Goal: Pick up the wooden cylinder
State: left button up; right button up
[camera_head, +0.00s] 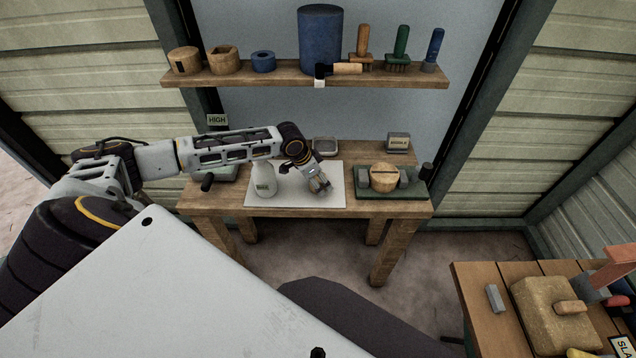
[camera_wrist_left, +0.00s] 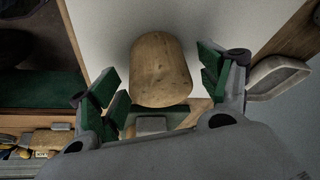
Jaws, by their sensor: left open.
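The wooden cylinder (camera_wrist_left: 160,62) shows pale and rounded in the left wrist view, in front of the white mat (camera_wrist_left: 105,30). My left gripper (camera_wrist_left: 156,78) is open, with one green-padded finger on each side of the cylinder. My right gripper is not in view.
On the bench, a white bottle (camera_head: 264,181) stands left of the gripper and a grey dish (camera_head: 325,146) behind it. A green base (camera_head: 412,190) at right holds a wooden block (camera_head: 385,177). A shelf (camera_head: 280,75) with several items hangs above.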

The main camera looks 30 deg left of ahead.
pick_arm(q)
jog(key=c, duration=1.3)
jog(key=shift+r, duration=0.15)
jog(key=shift+c, duration=0.2)
notch_tip(320, 180, up, 10)
jog(key=shift+f, duration=0.1)
jog(key=o, duration=0.6)
grip_shut()
